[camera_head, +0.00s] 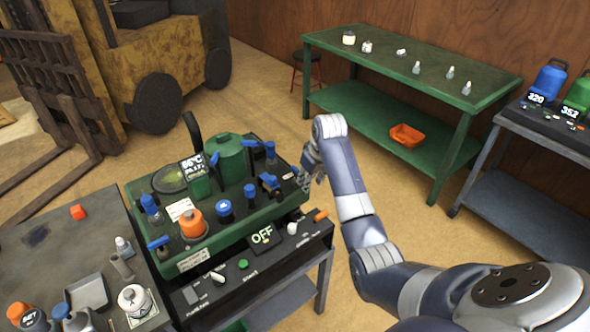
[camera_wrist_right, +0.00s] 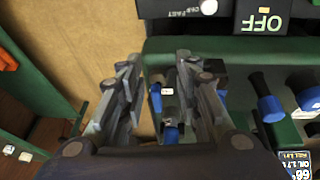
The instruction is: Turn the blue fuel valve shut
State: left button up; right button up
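The green machine (camera_head: 217,228) stands on a bench and carries several blue parts, among them a round blue cap (camera_head: 225,208) and a blue lever (camera_head: 158,242). I cannot tell for certain which is the fuel valve. A blue-handled fitting (camera_head: 269,182) is at its right end, close to my right gripper (camera_head: 308,172). In the right wrist view my right gripper (camera_wrist_right: 158,62) is open, its fingers either side of a small blue handle (camera_wrist_right: 171,134) seen below the gap. Contact cannot be made out. My left gripper is not in view.
The control panel (camera_head: 250,262) in front of the machine reads OFF. A side table (camera_head: 60,240) with bottles and a tray is at left. A green table (camera_head: 430,75) stands at back, a forklift (camera_head: 150,60) at back left. Floor between is clear.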

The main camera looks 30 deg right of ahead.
aim_at(297, 170)
jog(key=w+r+y, duration=0.1)
jog(key=w+r, duration=0.3)
jog(key=r, duration=0.3)
jog(key=shift+t, duration=0.3)
jog(key=x, duration=0.7)
jog(key=d+p+x, duration=0.1)
jog(key=x, duration=0.3)
jog(key=shift+c, duration=0.6)
jog(key=shift+s, duration=0.1)
grip_shut()
